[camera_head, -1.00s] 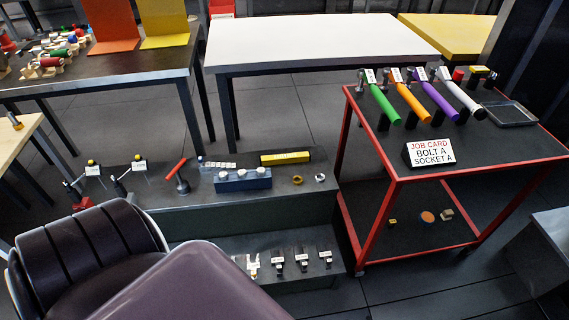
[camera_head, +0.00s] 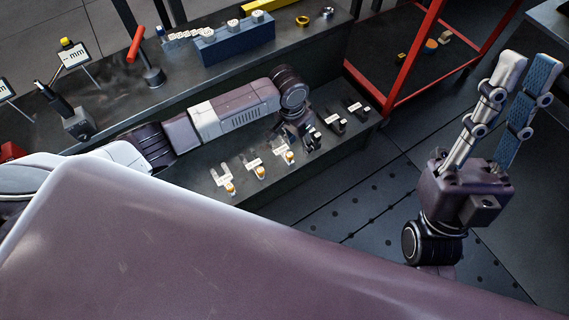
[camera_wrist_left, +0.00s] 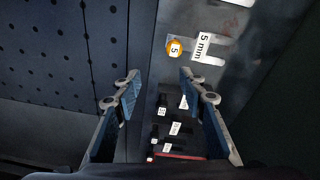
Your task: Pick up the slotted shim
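Several slotted shims, pale forked plates with labels and orange knobs, lie in a row on the low shelf. The left one (camera_head: 222,177), middle one (camera_head: 252,166) and right one (camera_head: 283,156) show in the head view. In the left wrist view a shim labelled 5 mm (camera_wrist_left: 212,48) has an orange knob marked 5 (camera_wrist_left: 175,48). My left gripper (camera_head: 308,142) is low at the right end of this row. In the left wrist view its fingers (camera_wrist_left: 158,76) are spread and empty, with the 5 mm shim beyond the right fingertip. My right gripper (camera_head: 541,62) is open and empty.
Black labelled pieces (camera_head: 335,122) lie beside the shims on the low shelf (camera_head: 205,158). The upper step holds a blue block (camera_head: 236,40) and a red-handled tool (camera_head: 141,60). A red-framed cart (camera_head: 400,85) stands to the right. Floor in front is clear.

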